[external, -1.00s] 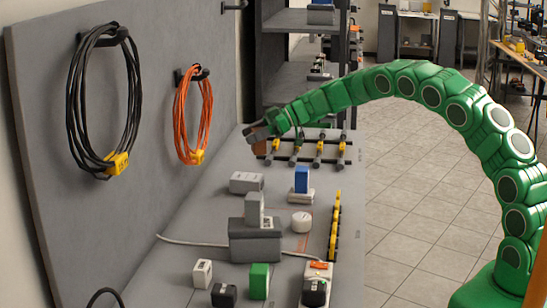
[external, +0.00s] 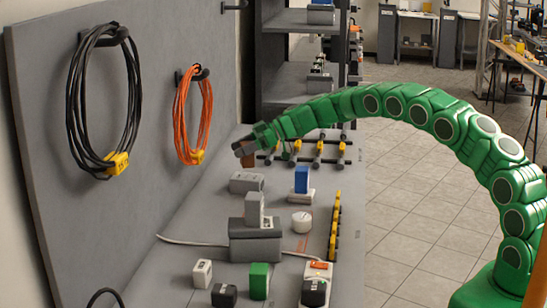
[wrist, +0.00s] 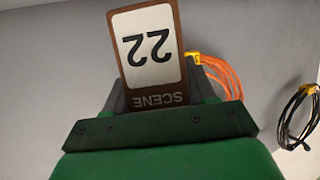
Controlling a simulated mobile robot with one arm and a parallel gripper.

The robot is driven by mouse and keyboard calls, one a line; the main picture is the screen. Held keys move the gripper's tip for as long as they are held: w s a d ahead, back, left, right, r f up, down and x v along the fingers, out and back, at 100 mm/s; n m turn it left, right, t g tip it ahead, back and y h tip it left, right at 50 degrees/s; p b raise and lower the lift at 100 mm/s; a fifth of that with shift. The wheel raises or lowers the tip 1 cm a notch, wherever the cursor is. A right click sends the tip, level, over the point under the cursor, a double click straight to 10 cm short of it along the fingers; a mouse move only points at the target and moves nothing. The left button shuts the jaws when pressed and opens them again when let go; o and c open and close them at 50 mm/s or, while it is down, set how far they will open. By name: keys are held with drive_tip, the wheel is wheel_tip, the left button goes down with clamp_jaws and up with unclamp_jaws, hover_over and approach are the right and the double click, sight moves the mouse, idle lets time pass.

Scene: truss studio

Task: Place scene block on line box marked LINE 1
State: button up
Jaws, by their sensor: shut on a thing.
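My gripper (external: 241,147) is shut on the scene block (external: 249,159), a brown block with a white face. In the wrist view the scene block (wrist: 148,48) shows "22" and "SCENE" upside down between my jaws. In the external view my gripper holds it above the far part of the grey bench. A low grey box (external: 247,182) with a pale label lies just below and nearer the camera. The markings on both boxes are too small to read, so I cannot tell which is LINE 1.
A blue block (external: 301,179) stands on a pale base, beside a white round piece (external: 301,222). A black rack with yellow clips (external: 318,152) lies behind. White, black and green blocks stand at the front. Orange cable (external: 191,115) hangs on the left panel.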

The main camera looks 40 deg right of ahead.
drive_tip(key=shift+w+f, duration=0.2)
drive_tip(key=shift+f, duration=1.6)
drive_tip(key=o, duration=1.1)
drive_tip(key=shift+f, duration=0.1)
drive_tip(key=shift+r, duration=0.2)
drive_tip(key=shift+s+d+r, duration=0.2)
drive_tip(key=shift+d+r, duration=0.05)
drive_tip(key=shift+d, duration=0.25)
drive_tip(key=v, duration=1)
drive_tip(key=shift+s+d, duration=0.2)
drive_tip(key=shift+d, duration=0.15)
